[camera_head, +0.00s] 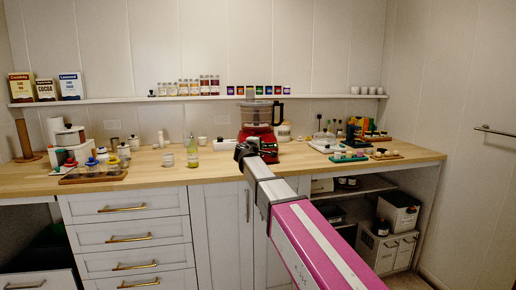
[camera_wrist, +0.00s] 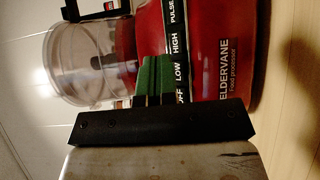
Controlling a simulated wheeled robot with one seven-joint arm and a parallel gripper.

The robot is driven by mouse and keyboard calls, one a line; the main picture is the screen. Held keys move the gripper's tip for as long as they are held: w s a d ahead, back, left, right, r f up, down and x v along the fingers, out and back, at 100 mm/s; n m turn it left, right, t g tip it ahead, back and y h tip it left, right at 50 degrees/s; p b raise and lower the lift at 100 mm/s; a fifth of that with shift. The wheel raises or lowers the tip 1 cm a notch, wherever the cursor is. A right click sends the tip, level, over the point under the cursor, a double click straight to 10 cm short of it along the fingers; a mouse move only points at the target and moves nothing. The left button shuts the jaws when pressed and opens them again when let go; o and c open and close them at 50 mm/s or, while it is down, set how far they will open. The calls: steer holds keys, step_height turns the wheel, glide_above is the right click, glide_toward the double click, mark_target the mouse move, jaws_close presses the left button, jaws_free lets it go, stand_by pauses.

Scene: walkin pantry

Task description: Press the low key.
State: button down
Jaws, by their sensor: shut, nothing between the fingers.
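The red food processor (camera_head: 257,118) stands on the wooden counter, with a clear bowl on top. It fills much of the wrist view (camera_wrist: 212,60), turned on its side. Its black key strip carries the labels OFF (camera_wrist: 182,97), LOW (camera_wrist: 180,72), HIGH and PULSE in a row. My gripper (camera_wrist: 152,76) is shut and empty, its green-padded fingers at the strip beside the LOW and OFF labels. The fingers cover whatever lies behind them, and I cannot tell whether they touch the low key. In the head view my gripper (camera_head: 244,150) is in front of the processor's base.
Boards with small coloured items (camera_head: 348,157) stand right. A shelf (camera_head: 310,98) with jars and tins runs above.

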steer(key=shift+s, duration=0.1)
steer(key=s+r, duration=0.1)
steer(key=s, duration=0.1)
steer(key=s+d+r, duration=0.1)
steer(key=s, duration=0.1)
steer(key=shift+r, duration=0.35)
stand_by(0.3)
stand_by(0.4)
